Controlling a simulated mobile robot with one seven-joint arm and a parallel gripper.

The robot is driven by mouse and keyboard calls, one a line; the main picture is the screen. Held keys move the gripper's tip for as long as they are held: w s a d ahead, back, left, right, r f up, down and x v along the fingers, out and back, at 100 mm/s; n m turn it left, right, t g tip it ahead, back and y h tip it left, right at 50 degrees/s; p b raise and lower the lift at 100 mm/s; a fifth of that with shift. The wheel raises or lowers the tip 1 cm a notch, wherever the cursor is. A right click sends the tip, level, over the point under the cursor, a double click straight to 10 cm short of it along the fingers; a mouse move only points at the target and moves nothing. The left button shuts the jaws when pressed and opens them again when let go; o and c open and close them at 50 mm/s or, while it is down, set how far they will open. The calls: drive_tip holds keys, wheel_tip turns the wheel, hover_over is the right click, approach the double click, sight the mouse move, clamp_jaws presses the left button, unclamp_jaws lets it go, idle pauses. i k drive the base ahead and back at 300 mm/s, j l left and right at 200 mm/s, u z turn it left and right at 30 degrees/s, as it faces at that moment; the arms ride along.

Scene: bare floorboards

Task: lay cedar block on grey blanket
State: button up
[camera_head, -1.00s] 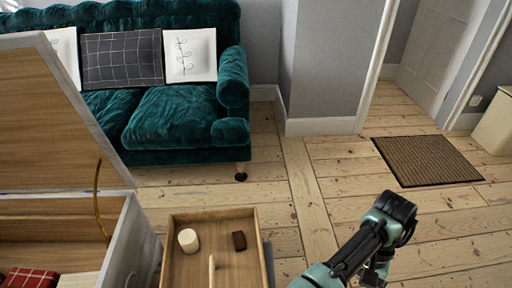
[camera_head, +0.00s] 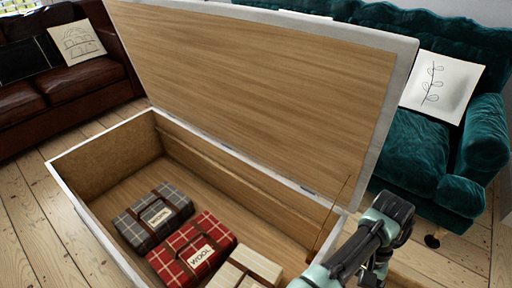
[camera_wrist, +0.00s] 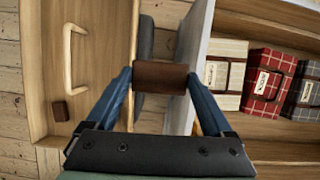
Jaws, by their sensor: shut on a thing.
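The cedar block (camera_wrist: 160,77) is a reddish-brown block. In the wrist view my gripper (camera_wrist: 160,73) is shut on it, with one blue finger at each end. It is held over the gap between a wooden tray and the open chest. The grey blanket (camera_head: 152,217) is a folded grey checked bundle with dark straps and a label, lying in the chest left of the red one. It also shows at the right edge of the wrist view (camera_wrist: 305,94), partly cut off. In the head view my arm is at the lower right and the block is not visible.
The open chest (camera_head: 95,235) has a raised lid (camera_head: 270,80) along its far side. A red checked blanket (camera_head: 192,248) and a cream one (camera_head: 245,268) lie beside the grey blanket. The tray (camera_wrist: 100,60) holds a handle and a small dark block (camera_wrist: 61,111).

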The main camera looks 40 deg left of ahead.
sight(134, 224)
drive_tip(key=j+u, duration=0.1)
drive_tip(key=j, duration=0.3)
drive_tip(key=i+j+u, duration=0.1)
drive_tip(key=j, duration=0.3)
drive_tip(key=i+j+u, duration=0.15)
drive_tip(key=j, duration=0.2)
drive_tip(key=j+u, duration=0.1)
drive_tip(key=j, duration=0.3)
drive_tip(key=i+j+u, duration=0.1)
drive_tip(key=j, duration=0.3)
drive_tip(key=i+j, duration=0.1)
drive_tip(key=j, duration=0.25)
drive_tip(key=i+j, duration=0.15)
drive_tip(key=j, duration=0.25)
drive_tip(key=i+j, duration=0.1)
drive_tip(key=j, duration=0.25)
